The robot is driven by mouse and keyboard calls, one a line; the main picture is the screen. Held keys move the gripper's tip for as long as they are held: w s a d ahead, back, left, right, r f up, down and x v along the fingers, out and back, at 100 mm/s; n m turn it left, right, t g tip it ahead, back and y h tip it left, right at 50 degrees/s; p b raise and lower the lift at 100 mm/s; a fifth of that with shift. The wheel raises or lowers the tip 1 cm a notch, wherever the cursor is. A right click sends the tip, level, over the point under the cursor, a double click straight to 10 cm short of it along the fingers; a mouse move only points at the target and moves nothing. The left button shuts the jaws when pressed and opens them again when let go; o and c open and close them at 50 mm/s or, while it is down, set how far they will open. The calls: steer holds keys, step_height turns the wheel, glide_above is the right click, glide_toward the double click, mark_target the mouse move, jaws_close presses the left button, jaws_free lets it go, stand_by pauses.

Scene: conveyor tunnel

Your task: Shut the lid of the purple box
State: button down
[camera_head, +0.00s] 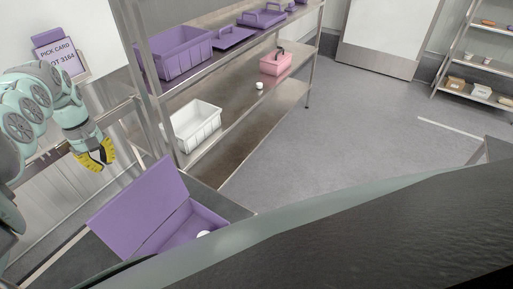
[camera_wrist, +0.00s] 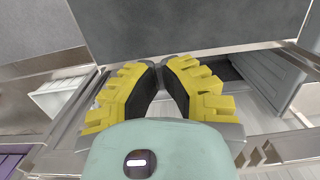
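The purple box (camera_head: 180,232) stands at the lower middle of the head view, with a small white round item (camera_head: 204,234) inside near its front. Its purple lid (camera_head: 138,207) is raised and leans back to the left, so the box is open. The near part of the box is hidden behind a dark surface edge. My gripper (camera_head: 101,167) is above and to the left of the lid, apart from it. In the wrist view my gripper (camera_wrist: 161,65) has its yellow-and-black fingertips close together, with nothing between them.
A metal shelf rack (camera_head: 232,137) behind the box holds purple trays, a white basket (camera_head: 194,126) and a pink basket (camera_head: 275,62). A purple pick card sign (camera_head: 57,53) stands behind my arm. Open grey floor (camera_head: 335,125) lies to the right.

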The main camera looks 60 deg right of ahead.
steer(key=s+f+p, duration=0.4)
steer(key=f+p, duration=0.1)
steer(key=f, duration=0.1)
steer(key=shift+s+f, duration=0.2)
steer(key=shift+f, duration=0.2)
stand_by(0.4)
steer(key=shift+d, duration=0.1)
